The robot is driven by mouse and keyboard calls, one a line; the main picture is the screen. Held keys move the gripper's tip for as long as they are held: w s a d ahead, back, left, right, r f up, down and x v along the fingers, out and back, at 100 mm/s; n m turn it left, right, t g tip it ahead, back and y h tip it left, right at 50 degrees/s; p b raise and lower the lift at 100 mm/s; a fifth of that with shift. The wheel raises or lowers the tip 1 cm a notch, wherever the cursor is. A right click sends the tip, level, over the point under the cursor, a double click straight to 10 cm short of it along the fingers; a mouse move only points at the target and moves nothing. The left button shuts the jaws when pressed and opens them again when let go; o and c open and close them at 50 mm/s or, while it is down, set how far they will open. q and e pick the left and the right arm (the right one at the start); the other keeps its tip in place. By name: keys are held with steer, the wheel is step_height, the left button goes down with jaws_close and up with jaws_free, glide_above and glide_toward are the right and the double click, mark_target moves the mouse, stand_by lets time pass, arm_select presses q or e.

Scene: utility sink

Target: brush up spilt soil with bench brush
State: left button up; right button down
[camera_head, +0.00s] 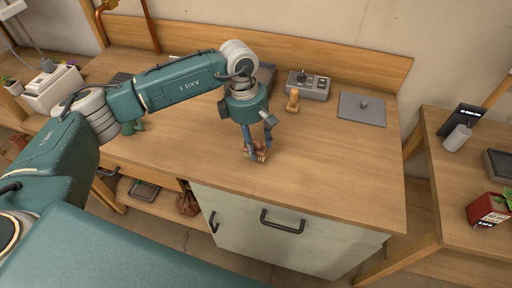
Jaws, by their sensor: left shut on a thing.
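My left gripper (257,150) points down over the middle of the wooden bench top (330,165). It is shut on a small reddish-brown thing with tan lower parts, which seems to be the bench brush (259,155). The fingers hide much of it, and it is close to or touching the bench top; I cannot tell which. I cannot make out any spilt soil on the bench. My right gripper is not in view.
A grey box with knobs (309,84), a small tan wooden piece (293,100) and a flat grey plate with a knob (362,109) sit toward the back. A side table on the right holds a red pot (487,211). The bench's front right is clear.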

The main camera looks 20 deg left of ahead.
arm_select(q)
steer(key=shift+w+r+p, duration=0.2)
steer(key=shift+r+p, duration=0.1)
steer(key=shift+r, duration=0.4)
step_height(320, 180, up, 2)
steer(key=shift+s+r+p, duration=0.1)
steer(key=shift+r+p, duration=0.15)
steer(key=shift+p, duration=0.2)
steer(key=shift+r, duration=0.6)
steer(key=shift+r, duration=0.15)
